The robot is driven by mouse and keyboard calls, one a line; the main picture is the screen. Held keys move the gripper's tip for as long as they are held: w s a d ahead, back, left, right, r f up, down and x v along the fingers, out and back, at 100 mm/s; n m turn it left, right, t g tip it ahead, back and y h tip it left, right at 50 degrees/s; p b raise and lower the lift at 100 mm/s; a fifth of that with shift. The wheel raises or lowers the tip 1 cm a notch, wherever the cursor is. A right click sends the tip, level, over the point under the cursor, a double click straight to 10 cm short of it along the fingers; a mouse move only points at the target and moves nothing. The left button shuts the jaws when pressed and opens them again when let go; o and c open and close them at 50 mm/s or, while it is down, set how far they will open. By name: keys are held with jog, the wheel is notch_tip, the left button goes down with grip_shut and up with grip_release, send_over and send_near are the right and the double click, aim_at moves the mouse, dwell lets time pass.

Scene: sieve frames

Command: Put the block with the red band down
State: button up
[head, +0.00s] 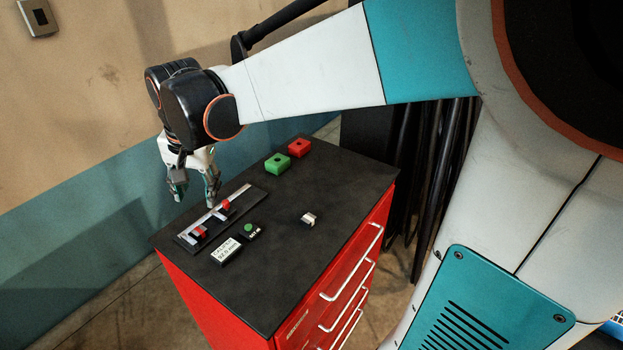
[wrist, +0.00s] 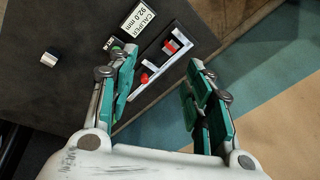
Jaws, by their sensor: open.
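My gripper (head: 195,197) is open and hangs over the far left part of the cabinet top. In the wrist view its two green-padded fingers (wrist: 160,90) are spread with nothing held between them. A small pale block (head: 308,219) with a dark part lies alone on the black top, and it also shows in the wrist view (wrist: 49,57). I cannot make out a red band on it. I cannot tell whether either red part is a banded block.
The black cabinet top (head: 290,260) is clear around the pale block. A display (head: 226,250) reading CALIPER 92.0 mm and a green button (head: 248,229) are beside the caliper. A green box (head: 277,163) and a red box (head: 299,147) stand at the back.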

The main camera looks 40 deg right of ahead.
jog(key=s+n+t, duration=0.4)
jog(key=s+n, duration=0.5)
jog(key=s, duration=0.8)
jog(key=shift+s+f+n, duration=0.15)
jog(key=shift+f+n, duration=0.15)
jog(key=shift+f, duration=0.1)
